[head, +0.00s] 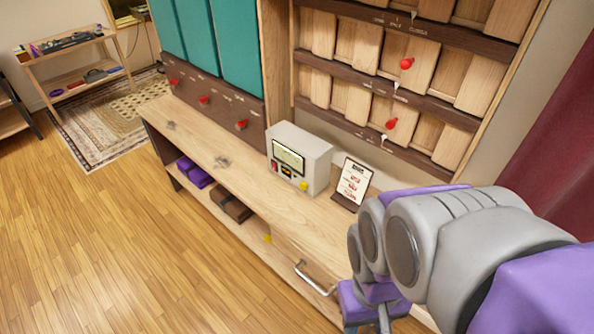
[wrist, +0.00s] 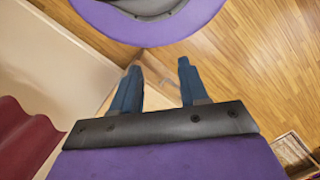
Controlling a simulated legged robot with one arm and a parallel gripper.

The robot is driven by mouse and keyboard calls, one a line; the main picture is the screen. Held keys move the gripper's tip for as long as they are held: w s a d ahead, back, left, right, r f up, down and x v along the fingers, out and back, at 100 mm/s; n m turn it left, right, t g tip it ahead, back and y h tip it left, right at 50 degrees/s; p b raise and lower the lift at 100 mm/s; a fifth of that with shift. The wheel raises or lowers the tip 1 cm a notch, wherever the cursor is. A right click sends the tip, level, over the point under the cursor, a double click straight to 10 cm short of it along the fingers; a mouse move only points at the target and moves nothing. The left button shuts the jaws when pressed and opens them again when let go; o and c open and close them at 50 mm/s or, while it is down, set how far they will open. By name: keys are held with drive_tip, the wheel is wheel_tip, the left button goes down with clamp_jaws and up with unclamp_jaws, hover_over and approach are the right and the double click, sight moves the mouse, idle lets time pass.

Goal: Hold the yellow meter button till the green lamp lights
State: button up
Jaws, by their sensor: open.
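The meter (head: 299,156) is a pale box on the wooden bench, with a display on its front. Its yellow button (head: 304,185) is at the lower right of the front face, and a red switch (head: 274,167) is at the lower left. I cannot make out a lit green lamp. My arm reaches in from the right in the head view, and the gripper end there is mostly hidden. In the wrist view my gripper (wrist: 160,88) shows two blue fingers spread apart with nothing between them. It is apart from the meter, which does not show in the wrist view.
A printed card (head: 353,182) stands right of the meter. The bench (head: 205,150) has a drawer handle (head: 315,279) at its front. Shelves with red knobs (head: 406,64) and teal panels (head: 236,45) rise behind. A red curtain (head: 555,125) hangs at right.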

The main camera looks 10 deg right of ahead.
clamp_jaws()
idle(1.5)
